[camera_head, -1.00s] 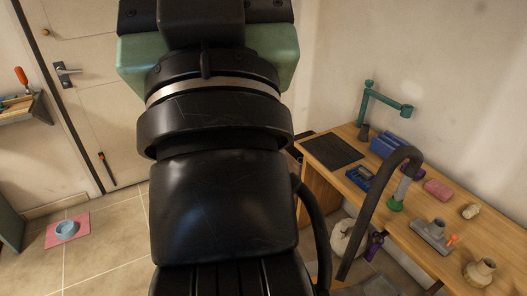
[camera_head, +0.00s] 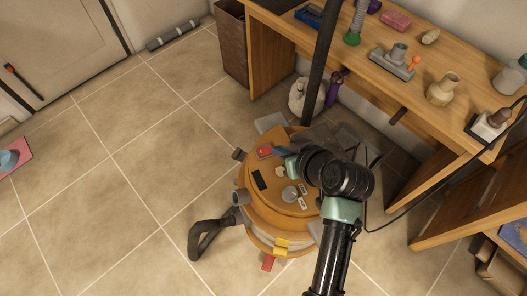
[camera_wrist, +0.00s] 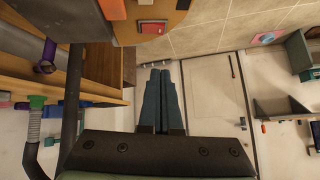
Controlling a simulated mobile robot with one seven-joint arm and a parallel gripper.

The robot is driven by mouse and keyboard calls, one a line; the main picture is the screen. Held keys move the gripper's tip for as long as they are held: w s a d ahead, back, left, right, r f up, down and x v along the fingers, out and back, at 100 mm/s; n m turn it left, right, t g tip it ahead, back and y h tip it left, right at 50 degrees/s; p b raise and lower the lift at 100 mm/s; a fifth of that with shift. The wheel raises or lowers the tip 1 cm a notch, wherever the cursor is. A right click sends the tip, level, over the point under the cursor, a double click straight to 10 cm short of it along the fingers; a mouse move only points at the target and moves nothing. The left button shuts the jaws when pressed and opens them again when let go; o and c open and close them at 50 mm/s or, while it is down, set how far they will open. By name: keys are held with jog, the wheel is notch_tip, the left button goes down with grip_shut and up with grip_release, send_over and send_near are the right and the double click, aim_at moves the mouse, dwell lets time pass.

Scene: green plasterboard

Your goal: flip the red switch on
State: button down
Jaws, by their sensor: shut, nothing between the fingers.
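The red switch (camera_head: 264,152) looks like a small red patch near the far edge of the round orange top of a floor machine (camera_head: 262,205). In the wrist view a red square (camera_wrist: 153,22), apparently the same switch, sits at the top, on the machine's edge. My gripper (camera_head: 277,150) is just right of the red patch in the head view; contact cannot be told. In the wrist view my gripper (camera_wrist: 162,72) shows its two dark blue fingers closed together, with nothing between them, below the red square.
A black hose (camera_head: 210,238) sticks out from the machine's left side. A wooden workbench (camera_head: 270,55) with tools and pots stands behind it. A dark upright tube (camera_head: 320,62) rises beside my gripper. The tiled floor (camera_head: 120,190) on the left is mostly clear.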

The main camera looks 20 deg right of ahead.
jog(key=shift+w, duration=0.15)
jog(key=b, duration=0.2)
send_over(259, 151)
jog(key=s+d, duration=0.1)
jog(key=s, duration=0.1)
notch_tip(259, 151, down, 7)
jog(key=shift+f, duration=0.1)
jog(key=shift+s+a+f+b, duration=0.15)
jog(key=shift+f+b, duration=0.35)
jog(key=shift+f, duration=0.75)
jog(key=shift+a+f, duration=0.1)
jog(key=shift+f, duration=0.5)
jog(key=shift+a+f+b, duration=0.15)
jog(key=shift+f+b, duration=0.15)
jog(key=shift+f, duration=0.05)
